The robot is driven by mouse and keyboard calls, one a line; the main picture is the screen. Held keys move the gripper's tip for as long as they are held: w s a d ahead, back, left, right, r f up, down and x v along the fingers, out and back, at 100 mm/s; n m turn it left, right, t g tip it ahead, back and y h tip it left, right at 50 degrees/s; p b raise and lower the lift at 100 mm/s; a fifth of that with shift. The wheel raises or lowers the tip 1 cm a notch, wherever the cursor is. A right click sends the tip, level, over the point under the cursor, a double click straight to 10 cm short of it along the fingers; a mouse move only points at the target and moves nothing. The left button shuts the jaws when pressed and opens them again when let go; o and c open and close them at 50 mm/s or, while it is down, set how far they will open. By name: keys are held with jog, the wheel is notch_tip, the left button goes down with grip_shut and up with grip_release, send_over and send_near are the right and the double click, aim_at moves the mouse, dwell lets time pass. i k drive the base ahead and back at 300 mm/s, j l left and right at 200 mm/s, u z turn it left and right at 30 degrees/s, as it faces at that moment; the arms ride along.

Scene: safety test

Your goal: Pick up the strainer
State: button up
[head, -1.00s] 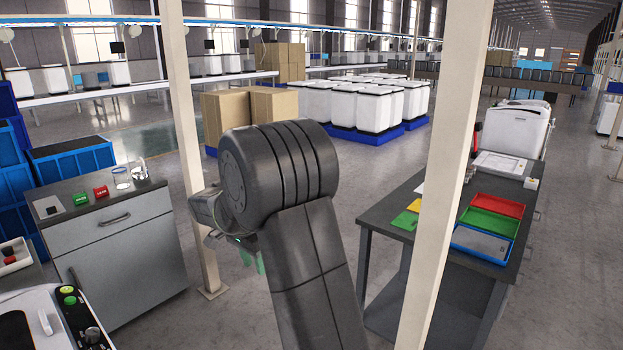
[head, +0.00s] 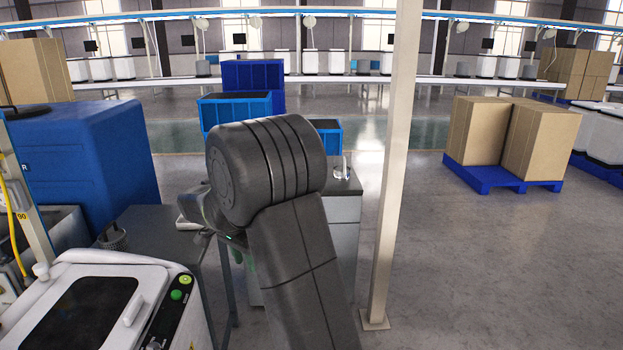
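I cannot make out a strainer for certain in the head view. A small dark ribbed cylinder (head: 114,238) stands at the left, beside the blue machine; it is too small to tell what it is. My dark arm fills the middle of the view, and its bulky joint hides what is behind it. My wrist shows in part at the joint's left side, with a small green light. My gripper's fingers are hidden, so whether they are open or hold anything does not show.
A white machine (head: 60,290) with a dark window and green button is at the lower left, below a blue housing (head: 85,155). A grey cabinet (head: 345,215) is partly behind my arm. A cream post (head: 398,160) stands right of it. Boxes on a blue pallet (head: 490,180) stand beyond open floor.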

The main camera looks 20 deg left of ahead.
aim_at(115, 239)
jog(key=i+u, duration=0.25)
jog(key=i, duration=0.3)
jog(key=i+l+u, duration=0.1)
jog(key=i+u, duration=0.15)
jog(key=i, duration=0.35)
jog(key=i+l+u, duration=0.2)
jog(key=i, duration=0.35)
jog(key=i+j+u, duration=0.2)
jog(key=u, duration=0.25)
jog(key=i+u, duration=0.85)
jog(key=i+l+u, duration=0.15)
jog(key=i+u, duration=0.15)
jog(key=u, duration=0.15)
jog(key=i+l+u, duration=0.15)
jog(key=i+u, duration=0.2)
jog(key=i, duration=0.2)
